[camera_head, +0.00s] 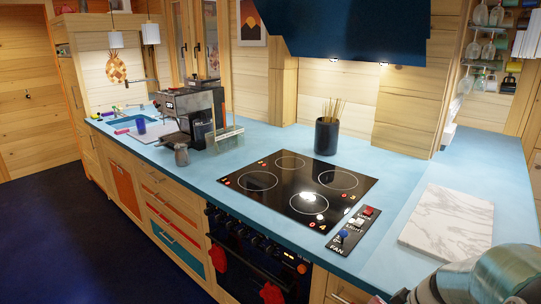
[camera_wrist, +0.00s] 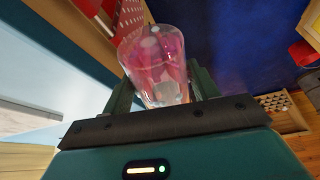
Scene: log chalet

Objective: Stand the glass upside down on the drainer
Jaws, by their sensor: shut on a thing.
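A clear glass with a pinkish tint (camera_wrist: 155,62) is between the two dark green fingers of my gripper (camera_wrist: 162,84) in the wrist view. The gripper is shut on it. A wide round end of the glass points away from the palm; I cannot tell for sure whether it is the rim or the base. In the head view, a pale flat drainer (camera_head: 160,134) appears to lie beside the sink (camera_head: 124,121) at the far left of the counter, partly hidden by the coffee machine. My gripper and the glass are not in the head view.
A dark blue cup (camera_head: 140,125) stands near the sink.

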